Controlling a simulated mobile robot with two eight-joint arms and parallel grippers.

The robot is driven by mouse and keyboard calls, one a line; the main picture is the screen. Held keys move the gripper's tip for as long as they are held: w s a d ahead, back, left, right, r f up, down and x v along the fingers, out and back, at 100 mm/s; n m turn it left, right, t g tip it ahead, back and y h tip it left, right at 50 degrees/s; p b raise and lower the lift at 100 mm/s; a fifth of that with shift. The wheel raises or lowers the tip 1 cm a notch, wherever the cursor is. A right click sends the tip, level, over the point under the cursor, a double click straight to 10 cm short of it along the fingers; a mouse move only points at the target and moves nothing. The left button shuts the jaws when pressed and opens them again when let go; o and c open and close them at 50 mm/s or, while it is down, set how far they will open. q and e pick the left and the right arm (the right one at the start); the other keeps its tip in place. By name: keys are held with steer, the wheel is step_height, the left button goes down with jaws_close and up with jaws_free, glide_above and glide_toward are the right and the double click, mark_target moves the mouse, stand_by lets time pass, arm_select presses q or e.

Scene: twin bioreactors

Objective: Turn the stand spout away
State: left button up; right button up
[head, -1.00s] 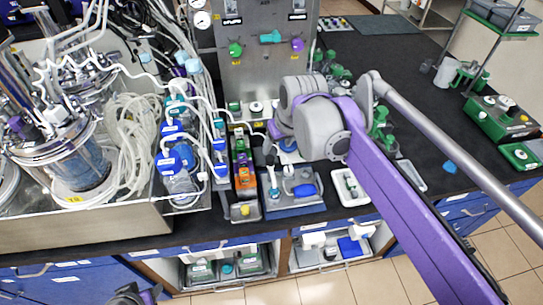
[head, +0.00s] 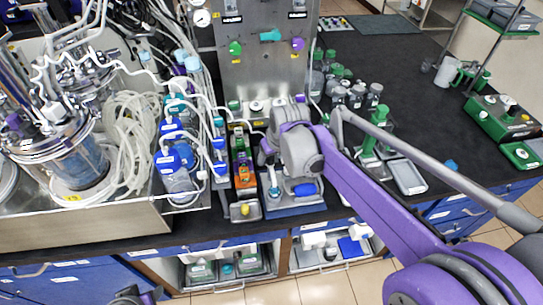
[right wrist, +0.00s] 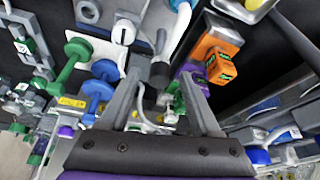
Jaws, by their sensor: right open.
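The blue-based stand (head: 292,207) sits at the bench's front edge, with a blue oval part on its right side. My right gripper hides much of its upper part, and I cannot make out the spout clearly in the head view. In the right wrist view my right gripper (right wrist: 161,84) is open, fingers apart. A dark grey cylindrical piece (right wrist: 160,72) shows between and beyond the fingertips; I cannot tell if either finger touches it. A dark and purple part of my left gripper (head: 132,295) shows at the bottom edge, its jaws unclear.
An orange and green block module (head: 244,178) stands just left of the stand. Blue-capped bottles with white tubing (head: 178,157) are farther left. A steel panel (head: 265,60) with coloured knobs rises behind.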

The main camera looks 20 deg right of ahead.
jaws_close()
stand_by(1.4)
